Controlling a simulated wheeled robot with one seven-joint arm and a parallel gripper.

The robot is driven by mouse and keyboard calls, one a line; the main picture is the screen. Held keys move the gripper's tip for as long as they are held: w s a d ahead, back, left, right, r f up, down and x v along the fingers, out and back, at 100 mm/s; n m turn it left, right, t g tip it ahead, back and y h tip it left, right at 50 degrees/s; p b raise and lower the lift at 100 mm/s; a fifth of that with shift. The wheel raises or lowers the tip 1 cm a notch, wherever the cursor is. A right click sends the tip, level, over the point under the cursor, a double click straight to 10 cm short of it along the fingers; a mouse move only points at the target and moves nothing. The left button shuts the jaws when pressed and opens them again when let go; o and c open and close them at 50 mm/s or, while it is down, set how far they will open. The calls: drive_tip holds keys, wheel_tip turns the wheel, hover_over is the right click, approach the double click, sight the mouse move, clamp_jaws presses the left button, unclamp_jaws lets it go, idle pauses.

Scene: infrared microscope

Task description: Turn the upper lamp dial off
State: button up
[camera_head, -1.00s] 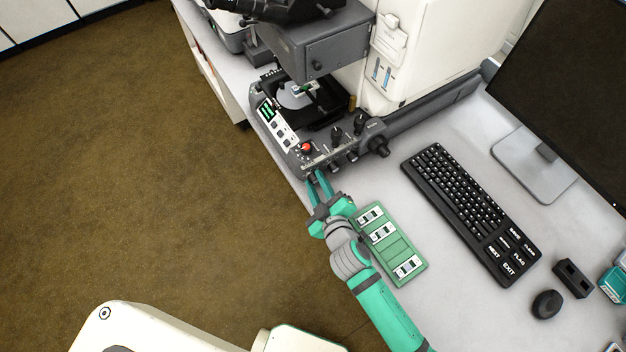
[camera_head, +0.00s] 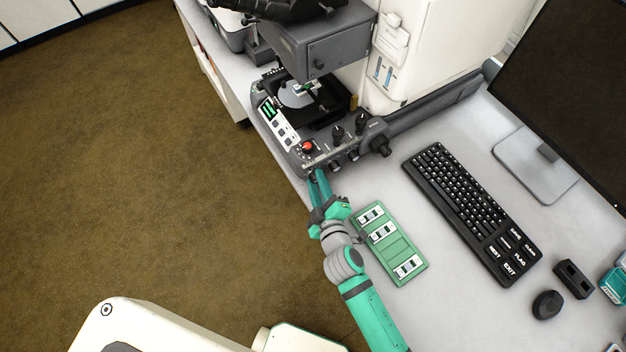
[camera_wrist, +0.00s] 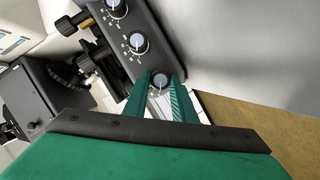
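The microscope's front panel (camera_head: 349,157) carries a row of dark knobs. In the wrist view, three dials with pale faces run diagonally: one at the top edge (camera_wrist: 116,5), a middle dial (camera_wrist: 137,42) and an end dial (camera_wrist: 160,80). My gripper (camera_head: 315,174) is at the left end of this row. Its two green fingers (camera_wrist: 161,83) flank the end dial, one on each side, and look closed against it. The fingertips partly hide the dial's sides. Its setting is too small to read, and I cannot tell which label it bears.
A red button (camera_head: 308,147) sits on the panel just above my fingertips. A green slide tray (camera_head: 391,247) lies right of my arm. The keyboard (camera_head: 470,215), mouse (camera_head: 547,304) and monitor stand (camera_head: 548,165) are farther right. The desk's edge drops off to the left.

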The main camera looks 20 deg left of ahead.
drive_tip(key=o, duration=0.4)
drive_tip(key=shift+w+d, duration=0.1)
drive_tip(key=shift+d, duration=0.1)
drive_tip(key=shift+o, duration=0.2)
drive_tip(key=shift+a, duration=0.1)
drive_tip(key=v, duration=1.1)
drive_tip(key=shift+f, duration=0.1)
